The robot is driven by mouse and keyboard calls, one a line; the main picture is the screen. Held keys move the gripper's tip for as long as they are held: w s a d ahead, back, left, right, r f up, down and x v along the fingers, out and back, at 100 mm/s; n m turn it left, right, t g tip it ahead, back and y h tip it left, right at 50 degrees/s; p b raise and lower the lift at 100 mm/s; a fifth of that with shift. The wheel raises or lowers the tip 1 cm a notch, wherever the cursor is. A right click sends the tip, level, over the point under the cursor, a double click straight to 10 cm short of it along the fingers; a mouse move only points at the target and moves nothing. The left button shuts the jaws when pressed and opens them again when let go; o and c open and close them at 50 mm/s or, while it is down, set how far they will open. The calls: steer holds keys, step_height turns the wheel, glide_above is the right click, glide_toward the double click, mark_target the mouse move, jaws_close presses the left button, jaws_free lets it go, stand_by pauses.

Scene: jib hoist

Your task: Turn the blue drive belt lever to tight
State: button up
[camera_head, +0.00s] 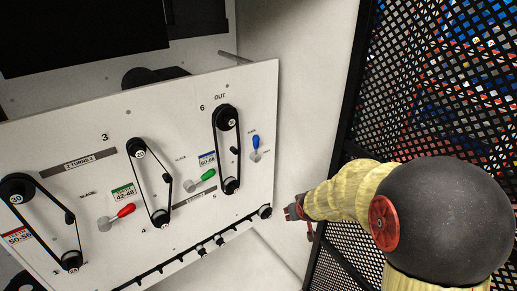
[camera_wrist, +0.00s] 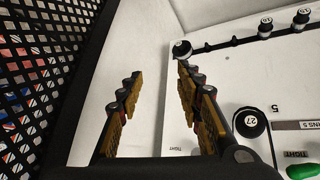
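The blue lever (camera_head: 256,142) is at the right end of the white panel in the head view, beside the rightmost belt (camera_head: 226,150). Its blue handle points up from a metal base. The small labels around it are too blurred to read there. My gripper (camera_head: 292,212) is below and right of the lever, just off the panel's right edge, and apart from it. In the wrist view my gripper (camera_wrist: 158,66) is open, with nothing between its fingers. A TIGHT label (camera_wrist: 165,157) shows between them, but the blue lever does not show in that view.
A green lever (camera_head: 208,174) and a red lever (camera_head: 125,210) sit further left on the panel (camera_head: 90,140), among pulleys and belts. Several knobs line its lower edge. A black mesh fence (camera_head: 440,80) stands at the right. A pale wall (camera_head: 300,90) lies between panel and fence.

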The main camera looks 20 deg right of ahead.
steer(key=w+t, duration=0.3)
steer(key=w, duration=0.5)
steer(key=n+t+y, duration=0.3)
steer(key=t+y, duration=0.1)
steer(key=t, duration=0.4)
glide_toward(257, 144)
steer(key=w, duration=0.4)
steer(key=w+b, duration=0.1)
steer(key=w, duration=0.4)
steer(key=shift+a+r, duration=0.15)
steer(key=shift+a, duration=0.25)
steer(key=shift+c, duration=0.2)
jaws_close()
